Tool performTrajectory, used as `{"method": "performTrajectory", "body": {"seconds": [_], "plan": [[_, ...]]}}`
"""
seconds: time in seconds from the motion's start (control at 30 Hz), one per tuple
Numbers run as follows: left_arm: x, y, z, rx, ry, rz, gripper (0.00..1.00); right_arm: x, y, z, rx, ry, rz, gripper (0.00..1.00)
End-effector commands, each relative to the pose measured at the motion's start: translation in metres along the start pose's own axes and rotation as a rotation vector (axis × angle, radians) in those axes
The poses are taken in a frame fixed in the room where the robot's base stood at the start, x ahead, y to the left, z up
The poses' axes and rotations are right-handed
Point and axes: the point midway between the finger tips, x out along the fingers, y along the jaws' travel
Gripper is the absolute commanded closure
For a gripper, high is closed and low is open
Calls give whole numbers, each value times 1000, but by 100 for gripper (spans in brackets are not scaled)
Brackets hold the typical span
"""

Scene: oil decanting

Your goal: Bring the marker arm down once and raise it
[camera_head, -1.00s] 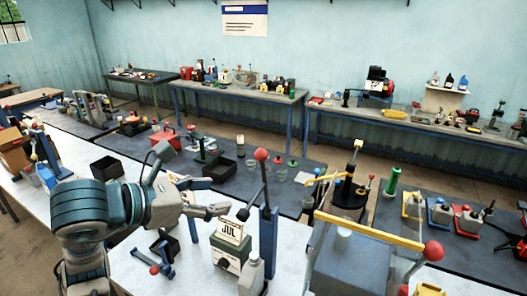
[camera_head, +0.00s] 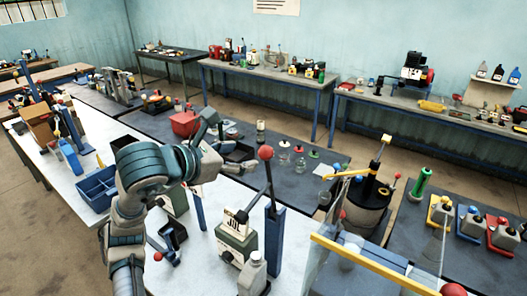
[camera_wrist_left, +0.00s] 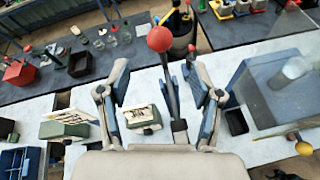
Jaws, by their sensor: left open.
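The marker arm (camera_head: 260,178) is a dark lever with a red ball (camera_head: 266,153) on its end, raised beside a blue post (camera_head: 274,232). Below it stands a green box (camera_head: 236,246) with a white card reading "JUL". My left gripper (camera_head: 230,145) is open and to the left of the red ball at about its height in the head view. In the left wrist view, the red ball (camera_wrist_left: 160,38) lies across the space between the spread fingers, and the lever runs down between them. I cannot tell any contact. My right gripper is out of view.
A grey bottle (camera_head: 253,275) stands in front of the post. A blue tray (camera_head: 97,186) is to the left on the white table. Dark benches with jars and tools lie beyond.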

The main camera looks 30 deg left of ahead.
Motion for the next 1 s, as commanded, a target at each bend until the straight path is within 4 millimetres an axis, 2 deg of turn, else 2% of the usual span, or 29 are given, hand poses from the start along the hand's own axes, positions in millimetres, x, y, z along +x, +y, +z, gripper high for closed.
{"method": "performTrajectory", "body": {"seconds": [0.03, 0.2, 0.4, 0.6, 0.83, 0.87, 1.0], "plan": [[14, -1, -1, -1, 6, -5, 35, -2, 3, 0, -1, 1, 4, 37], [52, 3, -1, -5, 4, -5, 35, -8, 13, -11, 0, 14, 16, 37], [82, 4, -2, -6, 1, -3, 35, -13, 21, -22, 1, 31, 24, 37], [95, 4, -2, -4, 0, -1, 35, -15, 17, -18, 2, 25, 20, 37], [96, 2, -1, -2, 0, -1, 35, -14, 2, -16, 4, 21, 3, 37], [96, 2, -1, -2, -1, -1, 37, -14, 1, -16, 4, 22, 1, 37], [96, 1, -1, -2, -1, -1, 72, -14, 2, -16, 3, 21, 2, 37]]}}
